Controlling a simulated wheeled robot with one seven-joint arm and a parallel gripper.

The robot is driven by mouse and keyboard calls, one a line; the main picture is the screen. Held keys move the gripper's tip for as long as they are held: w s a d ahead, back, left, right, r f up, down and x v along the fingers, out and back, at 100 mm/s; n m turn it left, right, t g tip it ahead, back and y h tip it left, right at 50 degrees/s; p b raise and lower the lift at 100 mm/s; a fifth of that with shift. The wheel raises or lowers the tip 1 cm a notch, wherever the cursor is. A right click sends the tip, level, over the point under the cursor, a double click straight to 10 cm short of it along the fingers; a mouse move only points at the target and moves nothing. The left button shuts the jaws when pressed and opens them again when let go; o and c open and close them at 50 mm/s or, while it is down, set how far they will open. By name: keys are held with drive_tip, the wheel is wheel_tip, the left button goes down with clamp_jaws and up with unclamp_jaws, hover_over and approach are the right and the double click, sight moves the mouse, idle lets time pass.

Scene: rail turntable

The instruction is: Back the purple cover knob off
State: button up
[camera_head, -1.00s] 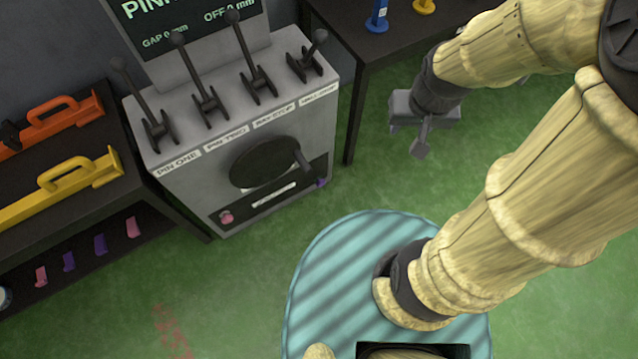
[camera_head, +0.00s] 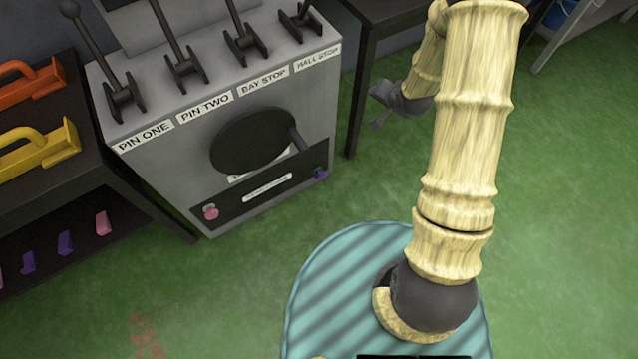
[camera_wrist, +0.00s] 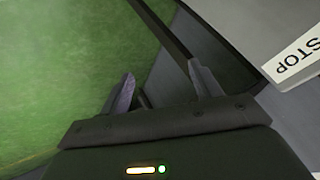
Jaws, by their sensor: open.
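The purple cover knob (camera_head: 320,174) sits at the right end of the dark cover strip (camera_head: 267,186), low on the front of the grey lever cabinet. A pink knob (camera_head: 211,212) is at the strip's left end. My gripper (camera_head: 376,107) is in the air to the right of the cabinet, above and right of the purple knob in the picture, and apart from it. In the wrist view its two fingers (camera_wrist: 160,72) are spread with nothing between them. The purple knob cannot be made out in the wrist view.
Above the strip is a dark round disc (camera_head: 252,140) with a handle (camera_head: 298,138). Several black levers rise from the cabinet top (camera_head: 215,85). A dark table (camera_head: 352,120) stands close behind my gripper. A shelf with yellow (camera_head: 40,148) and orange handles is at left.

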wheel_tip(320, 180, down, 16)
drive_tip(key=w+a+m+t+y+b, duration=0.1)
drive_tip(key=w+a+m+y+b, duration=0.15)
drive_tip(key=b, duration=0.35)
drive_tip(key=m+t+y+b, duration=0.6)
drive_tip(key=m+b, duration=0.5)
drive_tip(key=b, duration=1.2)
approach(320, 178)
drive_tip(key=v, duration=0.7)
drive_tip(key=shift+w+a, duration=0.1)
drive_tip(key=shift+w, duration=0.2)
drive_tip(key=b+x, duration=0.7)
drive_tip(key=x, duration=0.9)
drive_tip(key=shift+w+a+r+b, duration=0.1)
drive_tip(key=shift+w+a+b, duration=0.25)
drive_tip(key=shift+w, duration=0.3)
